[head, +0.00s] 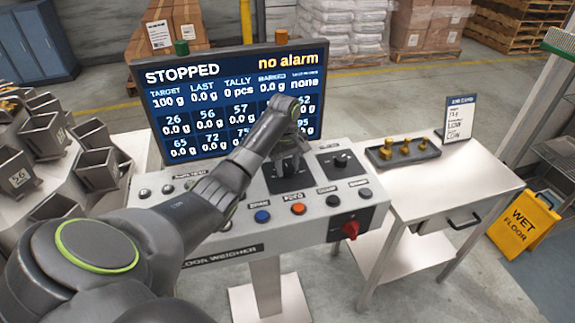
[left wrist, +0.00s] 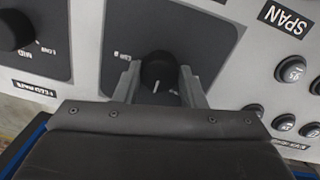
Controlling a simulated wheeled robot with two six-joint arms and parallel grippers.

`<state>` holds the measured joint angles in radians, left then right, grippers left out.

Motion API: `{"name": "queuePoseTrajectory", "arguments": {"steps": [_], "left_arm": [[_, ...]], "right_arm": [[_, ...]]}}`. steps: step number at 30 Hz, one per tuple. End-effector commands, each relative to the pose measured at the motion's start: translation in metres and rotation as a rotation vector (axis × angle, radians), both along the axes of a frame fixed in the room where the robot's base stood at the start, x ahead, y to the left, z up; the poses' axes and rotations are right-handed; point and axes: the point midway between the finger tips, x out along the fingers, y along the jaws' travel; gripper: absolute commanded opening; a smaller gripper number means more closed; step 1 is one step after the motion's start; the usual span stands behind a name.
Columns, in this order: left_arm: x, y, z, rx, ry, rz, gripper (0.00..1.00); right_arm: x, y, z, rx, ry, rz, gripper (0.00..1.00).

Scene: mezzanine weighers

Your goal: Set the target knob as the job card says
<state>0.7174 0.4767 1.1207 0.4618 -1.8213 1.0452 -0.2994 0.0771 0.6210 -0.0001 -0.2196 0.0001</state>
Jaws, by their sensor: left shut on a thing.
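My left gripper (head: 287,163) reaches down onto the console's larger black dial panel (head: 275,185). In the left wrist view its two fingers close on both sides of a round black knob (left wrist: 157,70) with a white pointer line. The dial's markings are mostly hidden by the gripper. A second black knob (head: 340,160) sits on a smaller panel to the right; it also shows in the left wrist view (left wrist: 12,30). The job card (head: 460,118) stands on the side table; its first value looks like 75 g, but the print is small. The screen (head: 240,95) reads STOPPED, no alarm, target 100 g.
The console front carries blue (head: 262,216), orange (head: 298,208) and black buttons and a red switch (head: 351,229). A tray of brass weights (head: 402,152) lies on the side table (head: 450,180). Metal hoppers (head: 97,168) stand left. A yellow wet-floor sign (head: 525,224) stands right.

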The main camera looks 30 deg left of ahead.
Motion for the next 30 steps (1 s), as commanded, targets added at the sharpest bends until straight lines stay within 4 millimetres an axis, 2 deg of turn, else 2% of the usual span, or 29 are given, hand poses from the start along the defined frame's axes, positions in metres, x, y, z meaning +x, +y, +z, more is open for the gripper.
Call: {"name": "queuePoseTrajectory", "arguments": {"steps": [8,18,24,30], "left_arm": [[0.0,-0.001,0.006,-0.001,0.002,0.097,0.14],[-0.001,-0.001,0.006,-0.001,0.004,0.37,0.14],[0.0,-0.001,0.003,0.0,0.001,0.532,0.14],[0.001,-0.001,0.0,-0.001,0.0,0.659,0.14]], "right_arm": [[-0.001,0.0,0.028,0.0,0.002,0.0,0.36],[-0.002,-0.001,0.077,-0.001,0.004,0.0,0.36],[-0.002,-0.002,0.089,-0.003,0.004,0.0,0.36],[-0.002,-0.003,0.091,-0.004,0.004,0.001,0.36]]}}
